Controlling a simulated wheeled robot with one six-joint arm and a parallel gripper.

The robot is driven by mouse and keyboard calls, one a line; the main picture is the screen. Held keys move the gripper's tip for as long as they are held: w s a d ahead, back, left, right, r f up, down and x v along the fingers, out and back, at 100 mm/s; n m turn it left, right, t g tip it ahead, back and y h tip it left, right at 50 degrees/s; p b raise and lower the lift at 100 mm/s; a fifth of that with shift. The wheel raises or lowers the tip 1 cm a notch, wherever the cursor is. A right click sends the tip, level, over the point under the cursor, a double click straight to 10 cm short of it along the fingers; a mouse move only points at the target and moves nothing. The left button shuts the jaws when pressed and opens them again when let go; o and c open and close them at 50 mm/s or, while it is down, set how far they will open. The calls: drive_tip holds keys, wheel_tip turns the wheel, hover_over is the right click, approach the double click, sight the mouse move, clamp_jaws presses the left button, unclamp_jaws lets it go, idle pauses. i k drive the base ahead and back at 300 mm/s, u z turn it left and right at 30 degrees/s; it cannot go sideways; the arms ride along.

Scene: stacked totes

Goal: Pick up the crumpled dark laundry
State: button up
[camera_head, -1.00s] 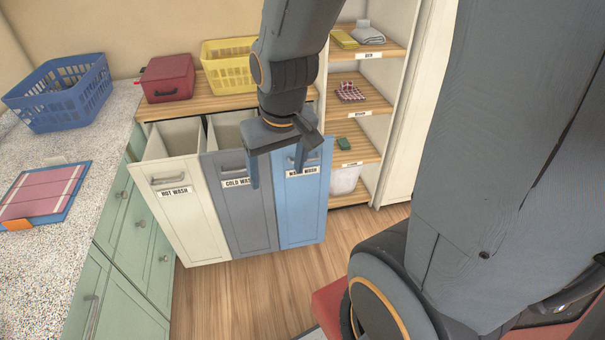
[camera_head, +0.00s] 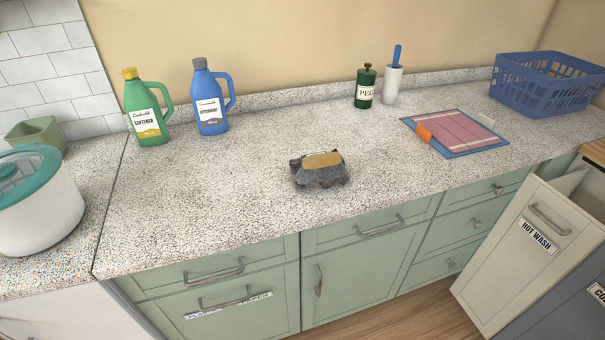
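The crumpled dark laundry (camera_head: 321,178) is a small grey-black bundle on the speckled countertop (camera_head: 230,200), near its front edge and around the middle of the view. A tan, oval, brush-like piece (camera_head: 322,160) lies on top of it and hides part of it. My gripper is not in view now, so its state does not show.
A folding board with cloth (camera_head: 455,132) and blue basket (camera_head: 548,82) are right. A teal-lidded pot (camera_head: 35,205) is left. Counter around the laundry is clear.

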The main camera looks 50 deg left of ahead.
sight(323, 170)
drive_tip(key=u, duration=2.05)
